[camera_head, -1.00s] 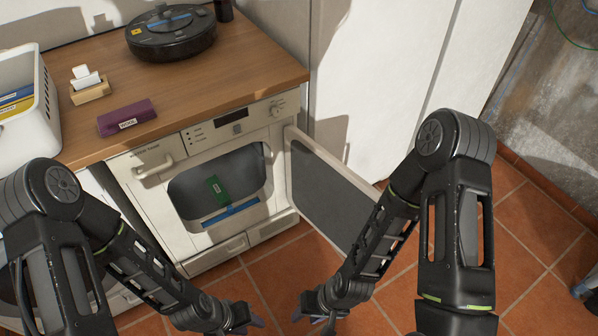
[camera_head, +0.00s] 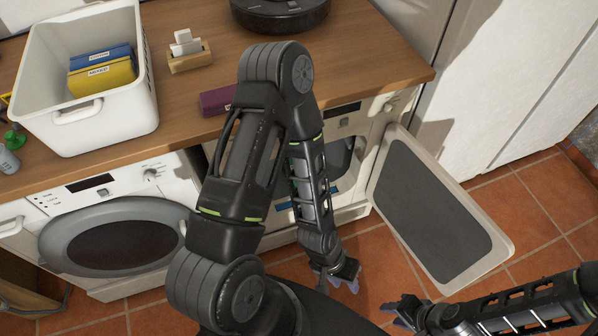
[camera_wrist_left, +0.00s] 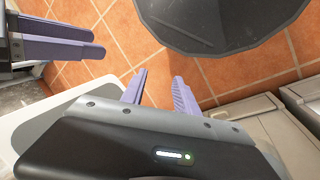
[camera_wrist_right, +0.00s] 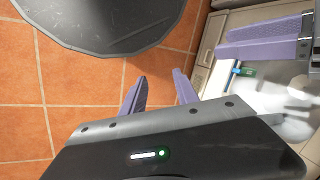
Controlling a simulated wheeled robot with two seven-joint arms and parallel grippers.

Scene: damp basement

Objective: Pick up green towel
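The green towel (camera_wrist_right: 247,71) shows small in the right wrist view, beside a blue item in the open machine (camera_head: 347,160). My left gripper (camera_head: 347,281) is open and empty, low over the floor in front of the machine. In the left wrist view its two fingers (camera_wrist_left: 160,92) stand apart. My right gripper (camera_head: 397,314) is open and empty, low and to the right, outside the machine. In the right wrist view its fingers (camera_wrist_right: 160,90) stand apart. The two grippers are close together.
The machine's open door (camera_head: 435,212) juts out over the tiled floor at right. A second, shut machine (camera_head: 120,240) stands at left. The wooden counter (camera_head: 190,120) holds a white basket (camera_head: 135,105), a purple box (camera_head: 217,99) and a robot vacuum (camera_head: 280,12).

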